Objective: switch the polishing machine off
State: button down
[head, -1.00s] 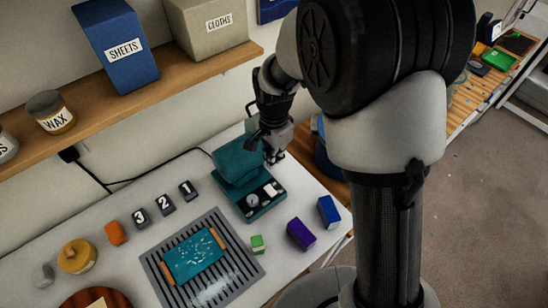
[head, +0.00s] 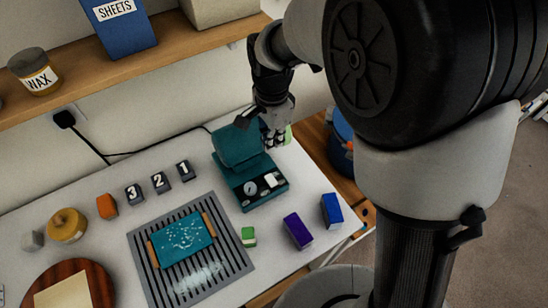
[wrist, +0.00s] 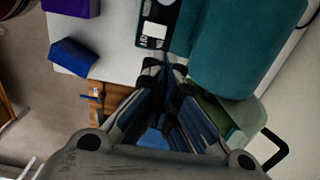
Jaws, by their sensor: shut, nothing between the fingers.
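The teal polishing machine (head: 238,148) stands at the back right of the white table. Its front panel (head: 262,192) carries a round pale dial (head: 250,188) and a white switch (head: 271,181). In the wrist view the machine body (wrist: 235,45) fills the upper right, and the white switch (wrist: 155,28) shows on the dark panel. My gripper (head: 275,143) is shut and empty, pointing down beside the machine's right side, behind the panel. In the wrist view the fingertips (wrist: 165,68) are near the panel's edge. I cannot tell whether they touch the machine.
A slotted grey tray (head: 147,285) holds a teal panel (head: 183,243). A wooden shelf (head: 160,52) runs above. A cable (head: 150,152) runs behind the machine.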

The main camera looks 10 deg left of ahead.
aim_at(273, 176)
notch_tip(273, 176, down, 13)
jog(key=b, duration=0.4)
jog(key=shift+f, duration=0.3)
